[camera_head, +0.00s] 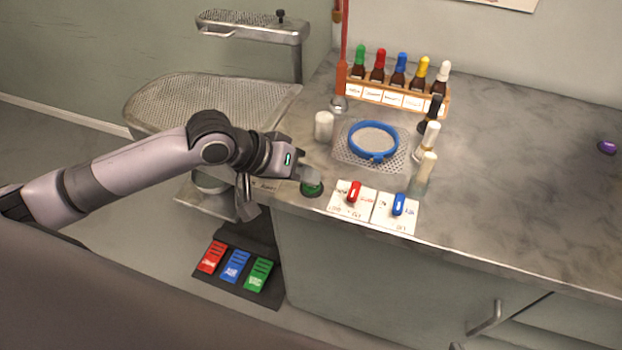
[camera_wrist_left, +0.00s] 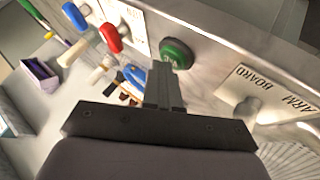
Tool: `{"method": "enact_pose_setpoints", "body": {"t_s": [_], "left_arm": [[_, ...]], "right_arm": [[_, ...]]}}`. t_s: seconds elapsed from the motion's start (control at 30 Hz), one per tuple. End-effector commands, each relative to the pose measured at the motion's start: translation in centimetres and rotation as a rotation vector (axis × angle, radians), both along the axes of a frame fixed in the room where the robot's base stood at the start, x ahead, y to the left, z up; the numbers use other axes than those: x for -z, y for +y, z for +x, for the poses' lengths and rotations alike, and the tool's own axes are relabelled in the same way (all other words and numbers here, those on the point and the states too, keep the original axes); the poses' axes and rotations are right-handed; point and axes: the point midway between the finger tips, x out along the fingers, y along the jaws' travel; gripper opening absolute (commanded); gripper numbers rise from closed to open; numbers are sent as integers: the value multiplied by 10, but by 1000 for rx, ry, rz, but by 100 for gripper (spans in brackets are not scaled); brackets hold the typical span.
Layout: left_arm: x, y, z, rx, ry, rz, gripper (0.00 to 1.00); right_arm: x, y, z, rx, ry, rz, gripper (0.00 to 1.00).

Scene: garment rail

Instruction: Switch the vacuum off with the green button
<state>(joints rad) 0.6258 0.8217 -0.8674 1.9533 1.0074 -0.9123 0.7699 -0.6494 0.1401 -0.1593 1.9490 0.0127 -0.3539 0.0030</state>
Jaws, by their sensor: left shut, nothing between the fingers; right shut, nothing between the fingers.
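The green button (camera_head: 312,189) is a round dome in a dark ring near the front left corner of the counter. My left gripper (camera_head: 307,176) is shut and empty, with its fingertips right at the button, partly covering it from above. In the left wrist view the closed fingers (camera_wrist_left: 162,72) end just at the lower left edge of the green button (camera_wrist_left: 177,50). I cannot tell whether they touch it. My right gripper is in neither view.
Right of the button are cards with a red switch (camera_head: 354,192) and a blue switch (camera_head: 398,204). Behind are a blue hoop (camera_head: 373,157) and a rack (camera_head: 395,96) of coloured bottles. Red, blue and green pedals (camera_head: 258,275) lie on the floor. The counter's right side is mostly clear.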

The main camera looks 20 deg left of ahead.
Motion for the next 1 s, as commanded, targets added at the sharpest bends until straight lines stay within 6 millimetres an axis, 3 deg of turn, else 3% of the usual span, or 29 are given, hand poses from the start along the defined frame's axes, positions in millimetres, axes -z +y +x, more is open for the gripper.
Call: {"method": "enact_pose_setpoints", "body": {"t_s": [0.5, 0.73, 1.0], "left_arm": [[-45, 0, 1, 0, -4, -2, 0], [-60, 0, 1, 0, -5, -2, 0], [-61, 0, 1, 0, -3, -1, 0]], "right_arm": [[-46, 0, 0, 0, -1, 0, 0], [-42, 0, 0, 0, -2, 0, 0], [-42, 0, 0, 0, -1, 0, 0]]}}
